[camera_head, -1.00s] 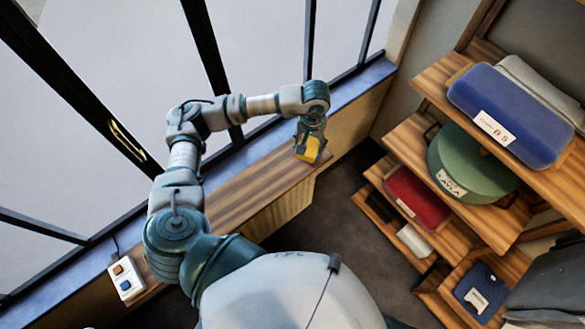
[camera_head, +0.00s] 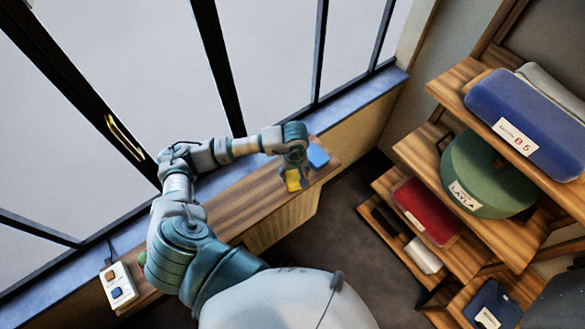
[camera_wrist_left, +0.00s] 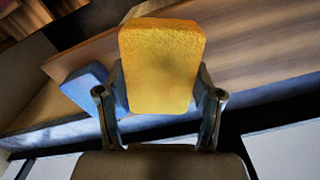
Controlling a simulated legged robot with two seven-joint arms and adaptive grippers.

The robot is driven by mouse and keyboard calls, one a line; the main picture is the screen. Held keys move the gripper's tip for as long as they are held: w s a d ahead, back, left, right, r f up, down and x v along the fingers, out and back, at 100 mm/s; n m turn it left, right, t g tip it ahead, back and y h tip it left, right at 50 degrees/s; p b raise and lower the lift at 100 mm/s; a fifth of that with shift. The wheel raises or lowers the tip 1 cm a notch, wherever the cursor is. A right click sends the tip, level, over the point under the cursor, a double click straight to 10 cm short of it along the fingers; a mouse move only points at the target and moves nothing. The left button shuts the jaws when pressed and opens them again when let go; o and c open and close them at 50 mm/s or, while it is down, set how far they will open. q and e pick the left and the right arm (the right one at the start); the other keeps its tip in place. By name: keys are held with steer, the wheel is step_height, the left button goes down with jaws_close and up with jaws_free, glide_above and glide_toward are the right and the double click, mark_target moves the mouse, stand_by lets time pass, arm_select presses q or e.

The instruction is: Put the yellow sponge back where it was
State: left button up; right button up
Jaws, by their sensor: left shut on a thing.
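The yellow sponge (camera_head: 293,180) is held in my left gripper (camera_head: 291,174), over the wooden counter below the window. In the left wrist view the sponge (camera_wrist_left: 161,66) sits between the two fingers of my left gripper (camera_wrist_left: 158,98), which is shut on it. A blue block (camera_head: 318,156), like a second sponge, lies near the far end of the counter, just right of my left gripper. The blue block also shows in the left wrist view (camera_wrist_left: 84,92), partly hidden behind a finger. My right gripper is not in view.
The wooden counter (camera_head: 236,206) is clear along its middle. A white box with two buttons (camera_head: 118,286) sits at its near left end. Shelves at the right hold a blue case (camera_head: 525,115), a green round case (camera_head: 487,175) and a red case (camera_head: 427,212). Window bars stand behind the counter.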

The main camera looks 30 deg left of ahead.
arm_select(q)
steer(key=w+a, duration=0.2)
steer(key=a, duration=0.1)
steer(key=shift+w+a+f, duration=0.2)
steer(key=shift+w+f, duration=0.05)
steer(key=shift+f, duration=0.4)
steer(key=shift+d+f+p, duration=0.25)
steer(key=shift+f+p, duration=0.2)
steer(key=shift+f, duration=0.7)
steer(key=shift+d+f, duration=0.15)
steer(key=shift+f, duration=0.05)
steer(key=shift+d, duration=0.15)
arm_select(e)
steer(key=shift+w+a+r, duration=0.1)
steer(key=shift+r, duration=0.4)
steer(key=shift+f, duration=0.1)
arm_select(q)
steer(key=o, duration=0.8)
steer(key=shift+f, duration=0.1)
steer(key=shift+c, duration=0.2)
steer(key=o, duration=0.3)
steer(key=shift+a, duration=0.25)
steer(key=shift+o, duration=0.2)
steer(key=shift+a, duration=0.2)
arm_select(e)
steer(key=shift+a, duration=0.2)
